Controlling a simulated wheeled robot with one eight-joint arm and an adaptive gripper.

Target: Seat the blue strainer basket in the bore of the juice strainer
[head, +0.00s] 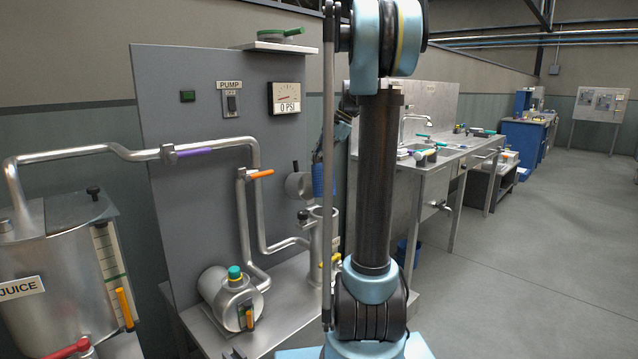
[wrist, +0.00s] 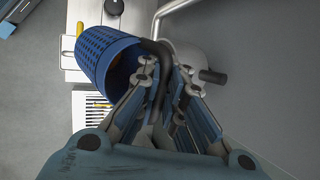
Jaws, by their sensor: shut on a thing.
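The blue strainer basket (head: 323,178) hangs in the air above the juice strainer (head: 322,240), an upright metal cylinder on the bench, partly hidden by my arm. My gripper (head: 342,132) is above the basket and mostly hidden behind my arm in the head view. In the wrist view, my gripper (wrist: 167,72) is shut on the dark handle of the basket (wrist: 106,54). The perforated basket body sticks out to the left of the fingers. A round grey lid (head: 299,185) with a black handle stands raised beside the strainer's top. The inside of the bore does not show.
Steel pipes (head: 262,215) with purple and orange valve handles run along the grey panel (head: 215,130) left of the strainer. A pump (head: 232,298) sits on the bench in front. A juice tank (head: 65,265) stands at far left, a sink counter (head: 440,160) at right.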

